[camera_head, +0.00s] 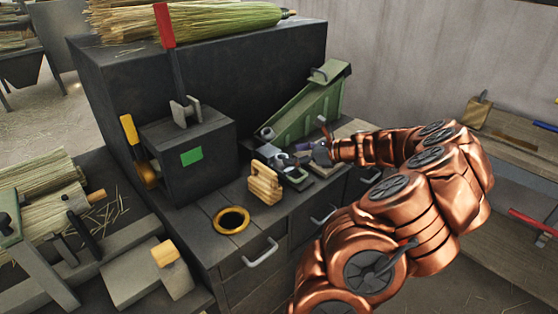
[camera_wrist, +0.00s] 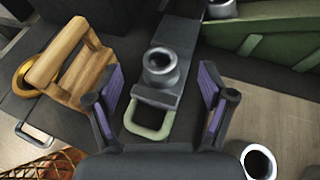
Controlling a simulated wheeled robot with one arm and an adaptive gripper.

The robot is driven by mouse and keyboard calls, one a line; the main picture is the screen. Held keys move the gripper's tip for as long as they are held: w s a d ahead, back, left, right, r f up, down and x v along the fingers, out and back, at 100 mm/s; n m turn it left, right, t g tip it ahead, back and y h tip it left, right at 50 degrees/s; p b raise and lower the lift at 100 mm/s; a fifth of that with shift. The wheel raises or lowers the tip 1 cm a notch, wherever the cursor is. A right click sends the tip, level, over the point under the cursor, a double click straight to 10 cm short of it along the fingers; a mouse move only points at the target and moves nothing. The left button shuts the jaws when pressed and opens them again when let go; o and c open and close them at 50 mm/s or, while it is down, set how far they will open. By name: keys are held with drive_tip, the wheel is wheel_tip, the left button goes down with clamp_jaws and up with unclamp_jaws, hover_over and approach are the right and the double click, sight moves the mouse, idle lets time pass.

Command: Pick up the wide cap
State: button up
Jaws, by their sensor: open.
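A grey, round, flanged piece with a hollow top, which looks like the wide cap (camera_wrist: 161,69), stands upright on a dark plate with a pale green handle in the wrist view. My gripper (camera_wrist: 160,77) is open, with its purple-padded fingers to the left and right of this piece and apart from it. Nothing is held. In the head view, my gripper (camera_head: 316,150) is over the bench's right part, where small grey parts are too small to tell apart.
A wooden block with a handle (camera_head: 265,183) and a brass ring (camera_head: 231,220) lie to the left on the dark bench. A green sloped holder (camera_head: 312,108) stands behind my gripper. A dark box with a green patch (camera_head: 191,157) stands farther left.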

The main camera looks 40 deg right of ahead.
sight(282, 153)
drive_tip(key=shift+f+x, duration=0.15)
drive_tip(key=shift+x, duration=1.15)
drive_tip(key=shift+f+x, duration=0.15)
drive_tip(key=shift+x, duration=1.2)
drive_tip(key=shift+s, duration=0.1)
drive_tip(key=c, duration=1)
drive_tip(key=shift+r, duration=0.1)
drive_tip(key=shift+r, duration=0.65)
wheel_tip(282, 153, up, 2)
drive_tip(key=shift+d+r, duration=0.1)
drive_tip(key=shift+r, duration=0.05)
drive_tip(key=s+a+r+b, duration=0.1)
drive_tip(key=s+a, duration=0.3)
drive_tip(key=s, duration=1.1)
drive_tip(key=shift+s+r, duration=0.15)
drive_tip(key=shift+s, duration=0.05)
